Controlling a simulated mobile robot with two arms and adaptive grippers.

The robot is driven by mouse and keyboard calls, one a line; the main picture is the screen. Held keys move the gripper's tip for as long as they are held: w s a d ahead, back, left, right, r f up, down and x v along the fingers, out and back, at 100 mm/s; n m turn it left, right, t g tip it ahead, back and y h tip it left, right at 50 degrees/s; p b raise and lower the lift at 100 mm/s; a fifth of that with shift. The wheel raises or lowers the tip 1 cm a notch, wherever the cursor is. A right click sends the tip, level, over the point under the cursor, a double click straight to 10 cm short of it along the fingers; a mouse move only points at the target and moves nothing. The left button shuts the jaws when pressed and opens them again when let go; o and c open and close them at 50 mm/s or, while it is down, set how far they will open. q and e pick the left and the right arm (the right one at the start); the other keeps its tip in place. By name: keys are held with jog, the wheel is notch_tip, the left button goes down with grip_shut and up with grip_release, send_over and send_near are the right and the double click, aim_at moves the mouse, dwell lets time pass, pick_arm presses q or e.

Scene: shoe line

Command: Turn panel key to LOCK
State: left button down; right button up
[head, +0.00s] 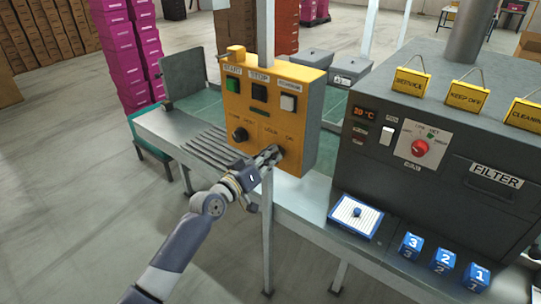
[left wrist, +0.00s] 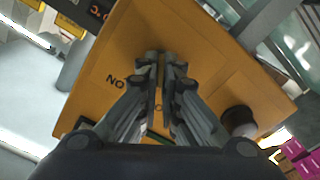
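The yellow-orange control panel (head: 312,128) stands on a post at the middle of the head view and fills much of the left wrist view (left wrist: 225,75). LOCK and ON labels show on its lower right. My left gripper (head: 274,155) reaches the panel face just below these labels. In the left wrist view its fingers (left wrist: 160,72) are close together with a narrow gap, over the spot between the labels. The panel key is hidden by the fingers, so its angle and any grip on it cannot be seen. My right gripper is not in view.
A black knob (head: 240,134) sits left of my gripper on the panel; START, STOP and a third button are above. A dark filter machine (head: 440,150) stands at right. Blue numbered blocks (head: 444,259) and a blue-edged tray (head: 352,232) lie on the grey bench.

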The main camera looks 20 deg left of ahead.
pick_arm(q)
jog(key=shift+n, duration=0.3)
jog(key=c, duration=1.8)
grip_release()
jog(key=v, duration=1.2)
